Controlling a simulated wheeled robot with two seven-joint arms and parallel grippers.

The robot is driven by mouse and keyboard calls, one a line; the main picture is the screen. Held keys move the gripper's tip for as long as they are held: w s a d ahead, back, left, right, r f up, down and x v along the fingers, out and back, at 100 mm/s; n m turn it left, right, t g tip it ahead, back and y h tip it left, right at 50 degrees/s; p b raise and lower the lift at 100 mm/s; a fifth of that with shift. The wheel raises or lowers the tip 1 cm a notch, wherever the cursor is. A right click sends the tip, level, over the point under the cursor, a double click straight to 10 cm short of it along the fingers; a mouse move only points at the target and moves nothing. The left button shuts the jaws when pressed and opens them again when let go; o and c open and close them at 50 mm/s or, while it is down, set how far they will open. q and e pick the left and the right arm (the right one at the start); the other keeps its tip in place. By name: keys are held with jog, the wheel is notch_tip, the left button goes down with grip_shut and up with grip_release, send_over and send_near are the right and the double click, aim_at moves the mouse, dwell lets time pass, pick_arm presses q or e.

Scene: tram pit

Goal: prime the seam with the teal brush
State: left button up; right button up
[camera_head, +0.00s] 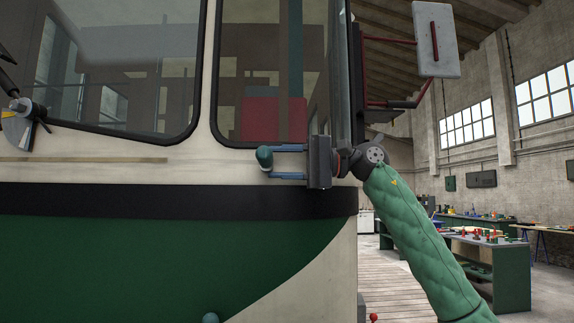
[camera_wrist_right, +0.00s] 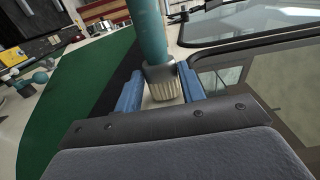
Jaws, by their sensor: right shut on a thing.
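The teal brush (camera_head: 264,156) is in my right gripper (camera_head: 274,162), whose blue fingers are shut on it in front of the tram's cream panel. In the right wrist view the teal handle (camera_wrist_right: 152,32), dark collar and pale bristles (camera_wrist_right: 165,92) show between the blue fingers of the gripper (camera_wrist_right: 160,88). A thin tan strip (camera_head: 85,160), which looks like the seam, runs level across the cream panel, left of the brush and apart from it. I cannot tell whether the bristles touch the panel. My left gripper is not in view.
The tram front has a dark belt (camera_head: 150,200) over a green lower panel (camera_head: 120,250), and windows above. A wiper-like fitting (camera_head: 18,112) is at the far left. A rounded teal thing (camera_head: 210,318) shows at the bottom edge. Workbenches (camera_head: 485,250) stand back right.

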jog(key=shift+a+b, duration=0.45)
jog(key=shift+a, duration=1.5)
jog(key=shift+w+a, duration=0.15)
jog(key=shift+a, duration=1.5)
jog(key=shift+b, duration=0.3)
jog(key=shift+s+b, duration=0.3)
jog(key=shift+b, duration=0.05)
jog(key=shift+s+a, duration=0.1)
jog(key=shift+s, duration=0.05)
jog(key=shift+a, duration=4.45)
jog(key=shift+w, duration=0.35)
jog(key=shift+d, duration=0.1)
